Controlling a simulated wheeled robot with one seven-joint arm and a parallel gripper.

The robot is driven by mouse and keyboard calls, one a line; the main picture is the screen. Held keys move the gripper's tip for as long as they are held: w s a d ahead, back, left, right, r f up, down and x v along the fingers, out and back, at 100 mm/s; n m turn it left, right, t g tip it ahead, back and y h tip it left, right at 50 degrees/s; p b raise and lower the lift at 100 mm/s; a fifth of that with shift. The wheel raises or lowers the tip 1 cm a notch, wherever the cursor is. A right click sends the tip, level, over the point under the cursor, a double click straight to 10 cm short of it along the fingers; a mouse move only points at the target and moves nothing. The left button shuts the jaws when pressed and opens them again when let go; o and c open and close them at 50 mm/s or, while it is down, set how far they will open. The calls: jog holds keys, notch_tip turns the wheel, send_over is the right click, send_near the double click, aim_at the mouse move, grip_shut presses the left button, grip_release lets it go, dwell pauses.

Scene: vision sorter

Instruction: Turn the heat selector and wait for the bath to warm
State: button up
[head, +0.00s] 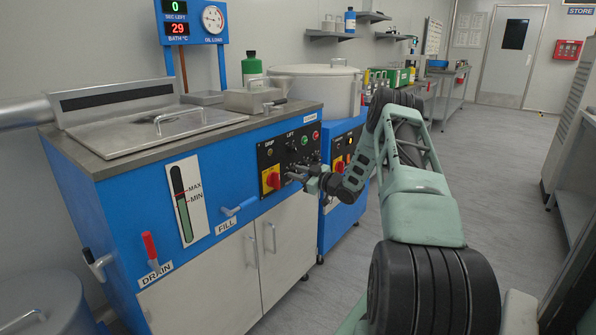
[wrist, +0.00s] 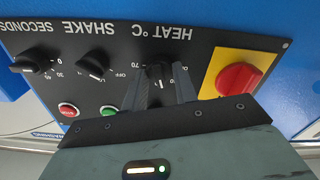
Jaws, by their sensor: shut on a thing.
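The heat selector (wrist: 158,72) is a black knob under the "HEAT °C" label, which appears upside down in the wrist view. My gripper (wrist: 160,90) is shut on this knob, one finger on each side; the fingers hide part of the knob and its dial marks. In the head view my gripper (head: 299,174) reaches the black control panel (head: 262,160) on the blue bath cabinet (head: 120,205). The bath's metal lid (head: 155,130) is down. The display (head: 177,28) above reads 0 seconds left and 29 bath °C.
A red-on-yellow switch (wrist: 240,78) sits close beside the heat selector. The shake knob (wrist: 95,65), the seconds knob (wrist: 32,62), a red button (wrist: 67,110) and a green button (wrist: 108,111) share the panel. The floor (head: 495,200) at right is clear.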

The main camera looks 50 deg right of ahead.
jog(key=shift+s+d+m+p, duration=0.1)
jog(key=shift+m+p, duration=0.4)
jog(key=shift+m, duration=1)
jog(key=shift+f, duration=0.1)
jog(key=o, duration=0.9)
jog(key=shift+o, duration=0.2)
jog(key=shift+s, duration=0.1)
jog(key=s+p, duration=0.1)
jog(key=s, duration=1.6)
jog(key=shift+d, duration=0.3)
jog(key=shift+s, duration=0.1)
